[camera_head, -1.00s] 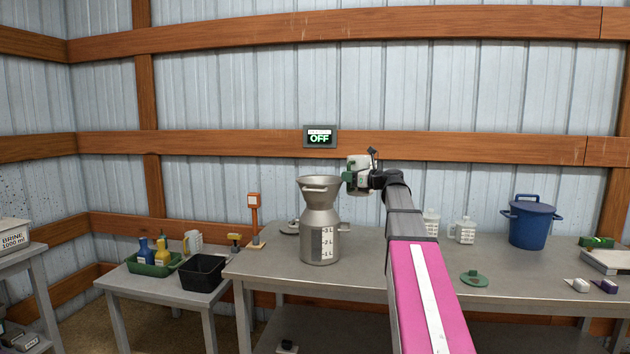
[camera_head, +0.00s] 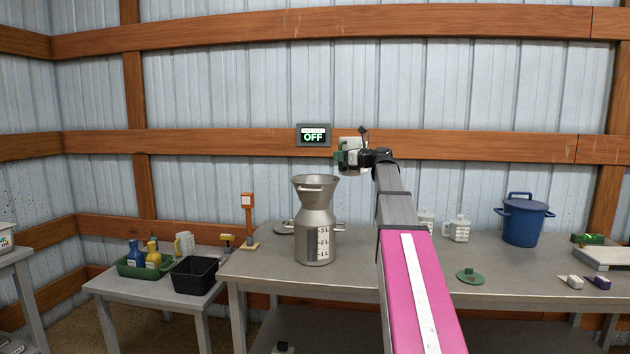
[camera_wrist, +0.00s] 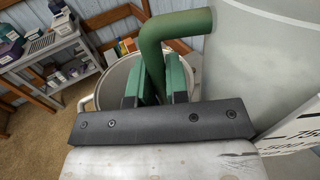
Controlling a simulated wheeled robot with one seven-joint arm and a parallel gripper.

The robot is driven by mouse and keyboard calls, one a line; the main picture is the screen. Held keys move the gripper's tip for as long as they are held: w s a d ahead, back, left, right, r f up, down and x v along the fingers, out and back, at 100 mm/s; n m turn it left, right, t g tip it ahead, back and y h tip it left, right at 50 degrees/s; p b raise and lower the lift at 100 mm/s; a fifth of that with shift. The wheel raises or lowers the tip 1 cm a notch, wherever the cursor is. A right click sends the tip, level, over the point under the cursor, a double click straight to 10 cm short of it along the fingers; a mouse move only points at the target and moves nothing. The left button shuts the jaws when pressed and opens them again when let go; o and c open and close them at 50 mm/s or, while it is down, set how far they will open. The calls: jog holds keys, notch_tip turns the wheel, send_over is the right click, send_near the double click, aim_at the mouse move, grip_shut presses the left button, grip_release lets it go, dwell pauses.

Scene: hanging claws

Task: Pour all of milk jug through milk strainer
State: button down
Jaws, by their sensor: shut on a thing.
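The milk jug (camera_head: 351,144) is a small pale container with a green handle (camera_wrist: 176,27). My gripper (camera_wrist: 155,84) is shut on that handle; in the head view my gripper (camera_head: 350,159) holds the jug in the air, above and a little right of the can's mouth. The milk strainer (camera_head: 315,181) is the wide metal funnel on top of a steel can (camera_head: 311,228) with volume marks. Its rim (camera_wrist: 112,68) shows below the jug in the wrist view, partly hidden by my fingers. The jug's translucent body (camera_wrist: 255,55) fills the right of that view. Its contents cannot be seen.
Two white jugs, one of them (camera_head: 459,231) clear of my arm, a green lid (camera_head: 470,276) and a blue pot (camera_head: 524,222) stand right on the bench (camera_head: 440,298). A wall sign (camera_head: 313,136) reads OFF. A lower table (camera_head: 150,290) at left holds a black bin (camera_head: 194,275).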

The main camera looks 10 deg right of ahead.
aim_at(340, 166)
jog(key=shift+a+n, duration=0.1)
jog(key=shift+n, duration=0.2)
jog(key=shift+s+a+f+n+g+h, duration=0.1)
jog(key=shift+a+f+n+g+h, duration=0.15)
jog(key=shift+n+h, duration=0.3)
jog(key=shift+s+a+f+n+g+h, duration=0.1)
jog(key=shift+a+f+n+g+h, duration=0.2)
jog(key=shift+f+n+h, duration=0.4)
jog(key=shift+s+a+f+n+g+h, duration=0.15)
jog(key=shift+a+f+n+h, duration=0.2)
jog(key=shift+n, duration=0.6)
jog(key=shift+a+f+n, duration=0.1)
jog(key=shift+f+n, duration=0.05)
jog(key=shift+n, duration=0.15)
jog(key=shift+w+f+n+h+p, duration=0.1)
jog(key=shift+f+n+h+p, duration=0.35)
jog(key=shift+h, duration=0.25)
jog(key=shift+w+d+r+n+h, duration=0.1)
jog(key=shift+d+r+n+h, duration=0.15)
jog(key=shift+d+n+h, duration=0.3)
jog(key=shift+w+d+f+n+h+p, duration=0.1)
jog(key=shift+d+f+n+h+p, duration=0.2)
jog(key=shift+f+n+h+p, duration=0.15)
dwell(0.8)
